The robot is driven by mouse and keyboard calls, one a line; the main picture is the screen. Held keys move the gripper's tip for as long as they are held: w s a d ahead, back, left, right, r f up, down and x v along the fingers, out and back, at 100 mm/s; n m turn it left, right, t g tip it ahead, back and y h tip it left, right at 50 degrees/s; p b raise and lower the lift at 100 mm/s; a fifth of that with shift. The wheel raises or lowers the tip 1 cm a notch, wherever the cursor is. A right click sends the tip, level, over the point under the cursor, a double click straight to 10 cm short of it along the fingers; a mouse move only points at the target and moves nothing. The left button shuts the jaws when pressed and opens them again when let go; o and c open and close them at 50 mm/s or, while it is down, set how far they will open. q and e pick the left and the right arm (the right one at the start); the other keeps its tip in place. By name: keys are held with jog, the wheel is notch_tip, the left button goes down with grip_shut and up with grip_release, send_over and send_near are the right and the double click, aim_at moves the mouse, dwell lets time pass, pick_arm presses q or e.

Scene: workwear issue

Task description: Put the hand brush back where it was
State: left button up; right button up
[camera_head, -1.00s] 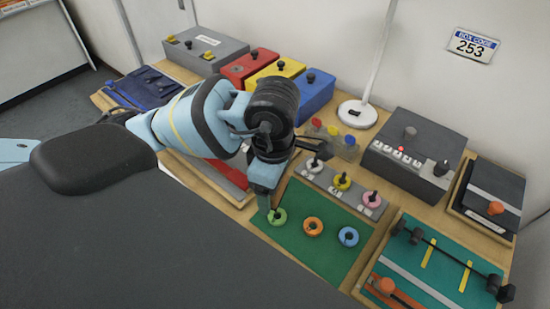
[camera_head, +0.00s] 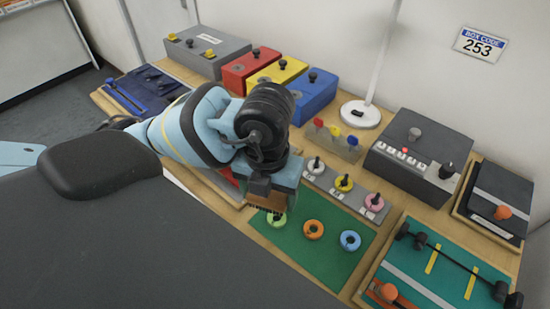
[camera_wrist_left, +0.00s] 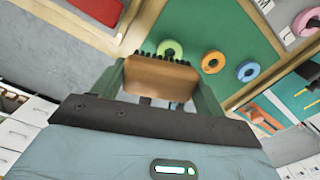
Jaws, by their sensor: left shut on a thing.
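The hand brush has a brown wooden block and dark bristles. It shows in the left wrist view (camera_wrist_left: 160,78) between the two fingers of my left gripper (camera_wrist_left: 158,92), which is shut on it. In the head view the brush (camera_head: 258,187) is under my left wrist, held over the back left part of the green mat (camera_head: 302,250), close to the green ring. The gripper (camera_head: 270,188) is partly hidden by its own wrist there. I cannot tell the exact gap between bristles and mat. My right gripper is not in view.
Green, orange (camera_head: 313,230) and blue rings lie on the mat. Behind it stands a grey strip (camera_head: 325,180) with pegged rings. Red, yellow and blue boxes (camera_head: 312,98) stand at the back. A teal board (camera_head: 450,270) with a dark bar is at right.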

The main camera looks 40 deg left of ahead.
pick_arm(q)
jog(key=w+a, duration=0.2)
jog(key=w, duration=0.2)
jog(key=w+a+f, duration=0.1)
jog(key=w+a, duration=0.2)
jog(key=w, duration=0.1)
jog(key=w+a, duration=0.3)
jog(key=w, duration=0.2)
jog(key=shift+f, duration=0.2)
jog(key=shift+w+a, duration=0.2)
jog(key=shift+w, duration=0.15)
jog(key=shift+f, duration=1.8)
jog(key=shift+f, duration=0.2)
jog(key=o, duration=0.9)
notch_tip(320, 180, up, 12)
jog(key=shift+r+p, duration=0.2)
jog(key=shift+p, duration=0.15)
